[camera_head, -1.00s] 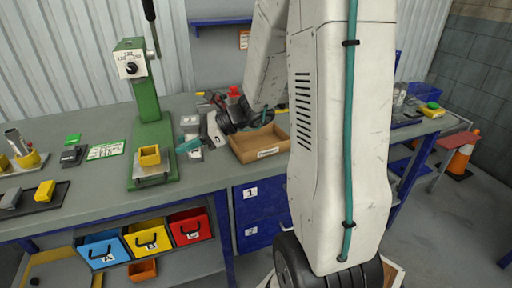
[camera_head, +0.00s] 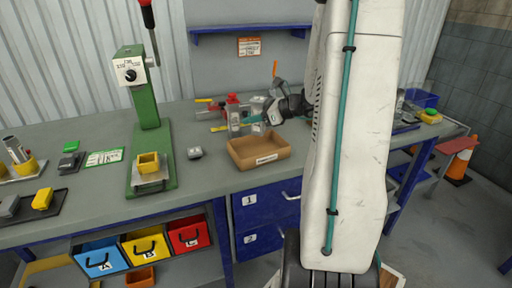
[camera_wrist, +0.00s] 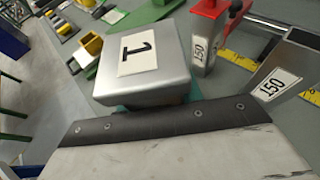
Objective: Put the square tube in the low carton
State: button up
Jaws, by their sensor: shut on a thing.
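The square tube (camera_head: 234,121) is a silver, square-section piece, roughly upright behind the left rear of the low carton. In the wrist view its end face with a white "1" label (camera_wrist: 140,58) is close and large. My gripper (camera_head: 250,117) is shut on it, coming in from the right. Teal finger pads show at the edges under the tube; the fingertips are mostly hidden. The low carton (camera_head: 262,162) is an open, shallow brown box with a white front label, near the bench's front edge. I cannot see inside it fully, and the tube is outside it.
A green press (camera_head: 147,140) is at left.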

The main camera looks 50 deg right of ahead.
notch_tip(320, 180, down, 8)
jog(key=shift+f, duration=0.1)
dwell(0.4)
jog(key=o, duration=0.7)
jog(key=shift+f, duration=0.15)
jog(key=shift+o, duration=0.3)
jog(key=shift+s+r, duration=0.2)
jog(key=shift+r, duration=0.1)
jog(key=v, duration=1.1)
jog(key=shift+s+d, duration=0.2)
